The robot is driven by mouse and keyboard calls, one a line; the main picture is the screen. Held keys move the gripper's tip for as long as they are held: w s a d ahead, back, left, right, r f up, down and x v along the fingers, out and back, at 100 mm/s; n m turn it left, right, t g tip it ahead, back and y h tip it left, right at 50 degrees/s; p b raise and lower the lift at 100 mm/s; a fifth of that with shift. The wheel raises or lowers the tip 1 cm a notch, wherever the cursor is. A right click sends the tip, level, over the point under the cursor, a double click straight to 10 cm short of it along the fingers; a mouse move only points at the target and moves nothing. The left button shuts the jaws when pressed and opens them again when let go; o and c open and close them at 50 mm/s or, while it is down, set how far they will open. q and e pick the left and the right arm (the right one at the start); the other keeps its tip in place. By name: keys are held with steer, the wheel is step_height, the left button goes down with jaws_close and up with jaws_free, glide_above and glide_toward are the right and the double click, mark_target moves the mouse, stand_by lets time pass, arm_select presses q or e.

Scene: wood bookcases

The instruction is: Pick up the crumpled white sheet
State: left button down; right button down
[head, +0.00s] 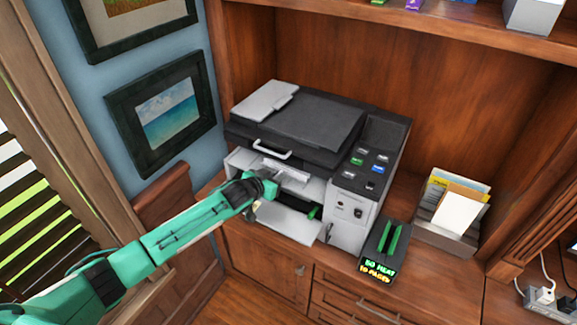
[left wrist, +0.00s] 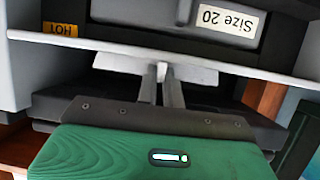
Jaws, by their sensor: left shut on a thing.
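The printer (head: 300,125) stands in the bookcase with its front open. My left gripper (head: 266,186) is at the left of this opening. In the left wrist view the fingers (left wrist: 162,78) are shut on a small pale piece (left wrist: 162,70) by a long white edge (left wrist: 110,48); I cannot tell whether it is paper or part of the printer. A whitish shape (head: 286,170) shows inside the opening, too small to identify. I cannot make out the crumpled white sheet for certain. My right gripper is not in view.
A lowered white panel (head: 289,224) juts from the printer's front. A black box with green strips (head: 384,252) stands to its right, then a paper holder (head: 447,238). Inside the printer are a "Size 20" label (left wrist: 227,19) and a "HOT" label (left wrist: 60,29).

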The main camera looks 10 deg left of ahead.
arm_select(q)
steer(key=shift+r+b, duration=0.35)
steer(key=shift+r, duration=0.15)
step_height(320, 180, up, 2)
steer(key=shift+r+b, duration=0.25)
steer(key=shift+b, duration=0.5)
steer(key=s+a+b, duration=0.2)
steer(key=s+a, duration=0.1)
steer(key=s, duration=0.5)
steer(key=s+a+b, duration=0.2)
steer(key=s+a, duration=0.1)
steer(key=s, duration=0.6)
steer(key=shift+a+r, duration=0.15)
steer(key=shift+a, duration=0.15)
steer(key=shift+w, duration=0.1)
step_height(320, 180, up, 7)
steer(key=s+p, duration=0.3)
steer(key=p, duration=0.4)
steer(key=shift+a, duration=0.45)
